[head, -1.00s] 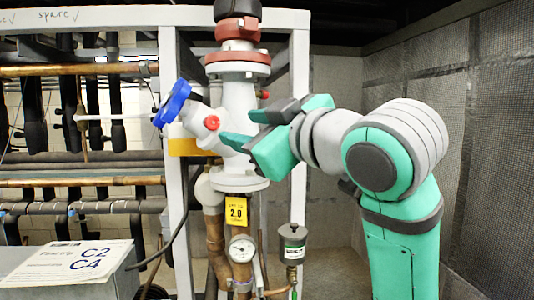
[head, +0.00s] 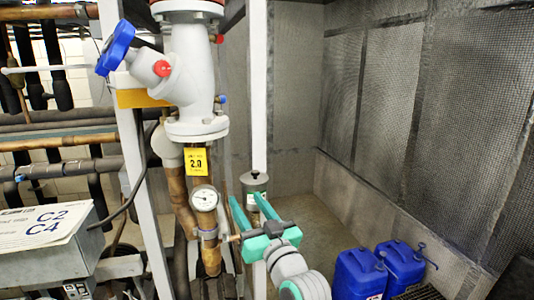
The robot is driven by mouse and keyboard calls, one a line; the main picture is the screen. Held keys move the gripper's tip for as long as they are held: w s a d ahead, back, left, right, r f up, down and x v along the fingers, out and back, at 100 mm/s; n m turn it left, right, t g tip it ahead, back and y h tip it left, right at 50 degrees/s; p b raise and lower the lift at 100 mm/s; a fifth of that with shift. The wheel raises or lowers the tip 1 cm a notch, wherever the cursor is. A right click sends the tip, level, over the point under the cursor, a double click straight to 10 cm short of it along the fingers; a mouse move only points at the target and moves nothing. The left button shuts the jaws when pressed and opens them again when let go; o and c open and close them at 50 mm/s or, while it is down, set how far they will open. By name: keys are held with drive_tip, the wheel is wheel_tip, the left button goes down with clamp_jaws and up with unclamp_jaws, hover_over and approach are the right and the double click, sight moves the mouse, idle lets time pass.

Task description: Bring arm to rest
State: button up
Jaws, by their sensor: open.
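My gripper (head: 252,212) is low in the head view, right of the pressure gauge (head: 205,198). Its two green fingers are apart and point up and to the left. In the picture they overlap the lower part of a small grey canister (head: 254,185); I cannot tell whether they touch it. I see nothing held between the fingers. My wrist runs down to the bottom edge, and the rest of my arm is out of view.
A white valve body (head: 190,75) with a blue handwheel (head: 117,48) stands above the gauge. A grey box (head: 65,255) is at the lower left. Two blue jerrycans (head: 358,275) stand on the floor at right. Mesh walls (head: 390,85) close the right side.

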drive_tip(key=s+d+f+m+h, duration=0.15)
drive_tip(key=s+f, duration=0.35)
drive_tip(key=f, duration=0.6)
drive_tip(key=s+d+f+m+h, duration=0.1)
drive_tip(key=s+f+m+h, duration=0.2)
drive_tip(key=s+f, duration=0.5)
drive_tip(key=s+d+f+m+h, duration=0.1)
drive_tip(key=s+f+m+h, duration=0.15)
drive_tip(key=f, duration=1.05)
drive_tip(key=s+f+n+g+h, duration=0.1)
drive_tip(key=s+f, duration=0.2)
drive_tip(key=s, duration=1.3)
drive_tip(key=s+d+f+n+g+h, duration=0.1)
drive_tip(key=s+f, duration=0.3)
drive_tip(key=s, duration=1.3)
drive_tip(key=shift+s+f+n+g, duration=0.15)
drive_tip(key=shift+s+n+g, duration=0.05)
drive_tip(key=shift+n+g, duration=0.1)
drive_tip(key=c, duration=0.3)
drive_tip(key=shift+w, duration=0.1)
drive_tip(key=shift+c, duration=0.3)
